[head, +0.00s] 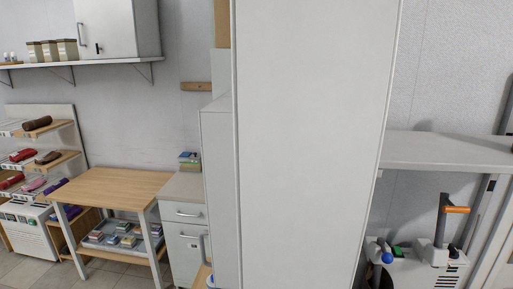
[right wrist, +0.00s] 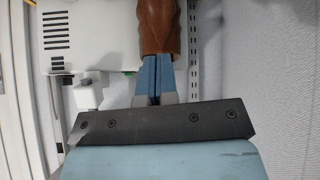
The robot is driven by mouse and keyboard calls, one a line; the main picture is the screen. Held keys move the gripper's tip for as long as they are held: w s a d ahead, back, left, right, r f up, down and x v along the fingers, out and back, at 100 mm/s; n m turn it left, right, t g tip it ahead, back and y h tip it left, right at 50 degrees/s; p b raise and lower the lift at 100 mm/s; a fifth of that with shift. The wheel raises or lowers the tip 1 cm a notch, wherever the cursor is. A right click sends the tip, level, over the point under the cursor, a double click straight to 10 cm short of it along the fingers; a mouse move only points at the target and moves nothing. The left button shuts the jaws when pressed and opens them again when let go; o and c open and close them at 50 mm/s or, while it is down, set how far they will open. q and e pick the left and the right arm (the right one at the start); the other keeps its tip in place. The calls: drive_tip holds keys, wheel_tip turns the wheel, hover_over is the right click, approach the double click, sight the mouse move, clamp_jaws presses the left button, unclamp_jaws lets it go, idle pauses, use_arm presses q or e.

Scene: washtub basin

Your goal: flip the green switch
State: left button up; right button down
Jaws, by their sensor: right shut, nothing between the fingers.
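My right gripper (right wrist: 153,62) shows in the right wrist view with its blue fingers closed together and nothing held between them. A brown rounded handle (right wrist: 158,22) lies just beyond the fingertips; I cannot tell whether they touch. A small green spot (right wrist: 129,73) shows left of the fingers, at the lower edge of a white vented housing (right wrist: 92,25). In the head view, a small green part (head: 403,247) sits on a white machine (head: 425,268) at the lower right. I cannot tell whether either is the green switch. My left gripper is not in view.
A tall white cabinet (head: 310,140) blocks the middle of the head view. A grey shelf (head: 450,150) spans above the machine. An orange-handled lever (head: 456,209) rises from the machine. A wooden table (head: 115,185) stands at the left, with tiled floor in front.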

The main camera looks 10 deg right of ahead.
drive_tip(key=s+a+f+n+g+y, duration=0.1)
drive_tip(key=s+a+f+n+g, duration=0.15)
drive_tip(key=s+a, duration=0.55)
drive_tip(key=s+a+f+n+g+y, duration=0.15)
drive_tip(key=s+a+f, duration=0.35)
drive_tip(key=s, duration=0.6)
drive_tip(key=w+a+f+t+y, duration=0.1)
drive_tip(key=w+a+f+t, duration=0.2)
drive_tip(key=f, duration=0.3)
drive_tip(key=w+a+f+t+y, duration=0.1)
drive_tip(key=w+a+f+t, duration=0.2)
drive_tip(key=f, duration=0.3)
drive_tip(key=shift+w+a+f+t, duration=0.2)
drive_tip(key=shift+a+f+t, duration=0.15)
drive_tip(key=shift+f+t, duration=0.05)
